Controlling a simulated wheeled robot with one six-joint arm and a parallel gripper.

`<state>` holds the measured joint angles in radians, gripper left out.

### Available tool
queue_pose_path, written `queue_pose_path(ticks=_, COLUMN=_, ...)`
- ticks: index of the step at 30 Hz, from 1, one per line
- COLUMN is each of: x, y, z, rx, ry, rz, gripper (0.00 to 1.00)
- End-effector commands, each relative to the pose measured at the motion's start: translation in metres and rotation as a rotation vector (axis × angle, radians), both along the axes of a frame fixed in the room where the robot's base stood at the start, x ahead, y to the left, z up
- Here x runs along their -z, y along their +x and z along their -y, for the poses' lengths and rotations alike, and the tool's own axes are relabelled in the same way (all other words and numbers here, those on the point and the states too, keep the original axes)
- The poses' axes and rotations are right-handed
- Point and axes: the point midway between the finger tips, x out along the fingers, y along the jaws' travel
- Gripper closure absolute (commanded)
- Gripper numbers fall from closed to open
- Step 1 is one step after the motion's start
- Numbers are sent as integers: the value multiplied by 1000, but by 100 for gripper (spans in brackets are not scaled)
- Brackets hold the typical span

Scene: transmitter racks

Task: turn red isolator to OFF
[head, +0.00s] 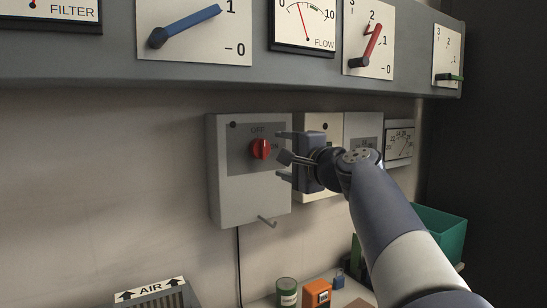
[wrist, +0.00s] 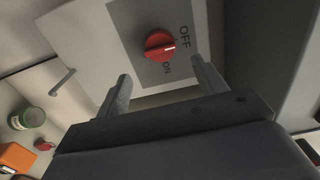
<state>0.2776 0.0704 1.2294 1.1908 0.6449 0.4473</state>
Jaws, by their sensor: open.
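The red isolator (head: 261,149) is a round red knob on the dark panel of a light grey wall box (head: 225,196). OFF is printed above it and ON to its right. My gripper (head: 284,155) is open and empty, just right of the knob in the head view. In the wrist view my gripper (wrist: 160,71) has its fingertips either side of the knob's line, short of it and apart from it.
A grey lever (head: 267,221) sticks out of the box's lower edge. More boxes and a gauge (head: 400,143) stand to the right. A dial shelf (head: 200,78) overhangs above. Below are a green can (head: 286,291), an orange block (head: 317,293) and a green bin (head: 440,231).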

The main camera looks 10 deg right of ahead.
Motion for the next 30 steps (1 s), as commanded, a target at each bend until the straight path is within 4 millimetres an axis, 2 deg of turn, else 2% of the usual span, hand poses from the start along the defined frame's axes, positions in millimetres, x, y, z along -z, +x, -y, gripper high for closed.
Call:
queue_pose_path(ticks=3, x=1, y=-16, z=6, rx=2, ry=-1, rz=1, gripper=33)
queue_pose_path(ticks=6, x=0, y=-24, z=8, rx=2, ry=0, rz=1, gripper=33)
queue_pose_path(ticks=19, x=0, y=-27, z=9, rx=0, ry=0, rz=0, gripper=33)
queue_pose_path(ticks=23, x=-1, y=-19, z=7, rx=0, ry=1, rz=-1, gripper=33)
queue_pose_path(ticks=30, x=-1, y=18, z=-6, rx=-2, ry=1, rz=-3, gripper=33)
